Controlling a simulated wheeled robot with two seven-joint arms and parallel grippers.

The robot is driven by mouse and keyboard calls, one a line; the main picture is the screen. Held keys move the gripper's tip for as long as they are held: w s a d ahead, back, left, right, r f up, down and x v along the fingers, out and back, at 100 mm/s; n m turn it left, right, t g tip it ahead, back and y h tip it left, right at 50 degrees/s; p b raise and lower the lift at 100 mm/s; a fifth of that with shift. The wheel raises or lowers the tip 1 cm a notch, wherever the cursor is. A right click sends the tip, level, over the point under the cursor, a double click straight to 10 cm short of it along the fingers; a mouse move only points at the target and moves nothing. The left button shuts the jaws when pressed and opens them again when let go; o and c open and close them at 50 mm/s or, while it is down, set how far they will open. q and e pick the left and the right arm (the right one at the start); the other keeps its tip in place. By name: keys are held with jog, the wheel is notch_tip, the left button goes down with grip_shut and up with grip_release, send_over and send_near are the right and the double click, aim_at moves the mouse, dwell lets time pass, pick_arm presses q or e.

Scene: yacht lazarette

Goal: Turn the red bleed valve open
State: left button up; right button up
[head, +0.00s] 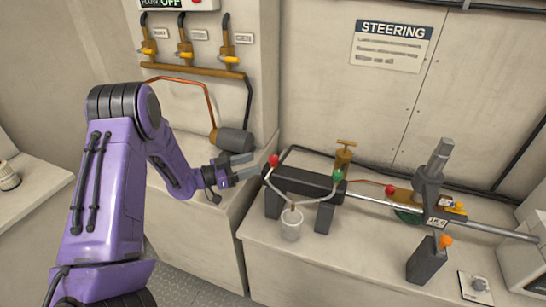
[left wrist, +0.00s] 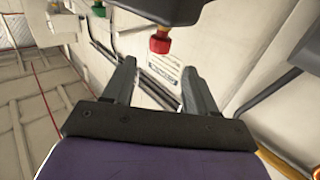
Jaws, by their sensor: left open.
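The red bleed valve (head: 273,160) is a small red knob at the left end of a dark cylinder block (head: 300,180) on the bench. My left gripper (head: 256,165) comes in from the left, open and empty, with its fingertips just left of the red knob. In the left wrist view the red bleed valve (left wrist: 160,42) shows ahead of the left gripper (left wrist: 158,67), roughly centred between the two fingers and apart from them. My right gripper is in neither view.
A green knob (head: 338,175) sits at the block's right end. Thin tubes run down into a clear cup (head: 291,225) in front of the block. A grey motor-like cylinder (head: 235,141) stands behind my left wrist. A steel rod (head: 470,226) extends right.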

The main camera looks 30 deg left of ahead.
aim_at(274, 157)
pick_arm(q)
jog(key=p+x, duration=0.1)
jog(key=x, duration=0.6)
jog(key=shift+w+d+p, duration=0.1)
jog(key=shift+w+p, duration=0.05)
jog(key=shift+p, duration=0.25)
jog(key=shift+w+d, duration=0.3)
jog(key=shift+w, duration=0.2)
jog(key=c, duration=0.9)
